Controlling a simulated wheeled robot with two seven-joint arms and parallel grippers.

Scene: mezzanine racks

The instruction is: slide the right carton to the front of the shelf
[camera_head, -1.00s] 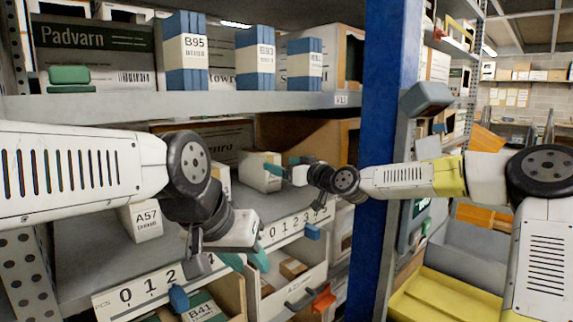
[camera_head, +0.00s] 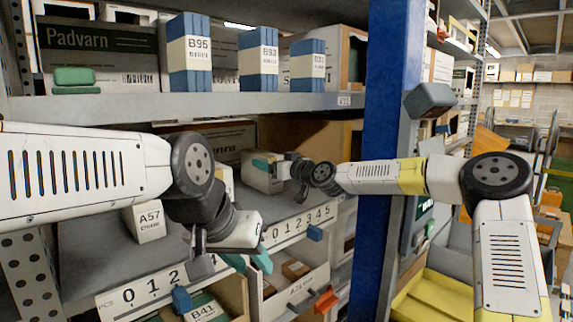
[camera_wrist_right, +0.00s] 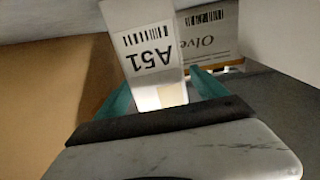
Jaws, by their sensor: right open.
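The right carton, a small white box (camera_head: 258,181), stands on the middle shelf (camera_head: 95,255), set back from its front edge. In the right wrist view the carton (camera_wrist_right: 150,50) shows the label A51 and a barcode. My right gripper (camera_head: 268,164) is open, with its teal fingers at either side of the carton's near end. In the wrist view the fingers (camera_wrist_right: 165,92) flank its lower part; contact cannot be told. My left gripper (camera_head: 248,262) hangs at the shelf's front edge, its teal fingers apart and empty.
A white carton marked A57 (camera_head: 145,222) stands at left on the same shelf. Another carton is mostly hidden behind my left arm. A numbered strip (camera_head: 300,226) runs along the front edge. A blue upright (camera_head: 385,150) stands close to my right arm.

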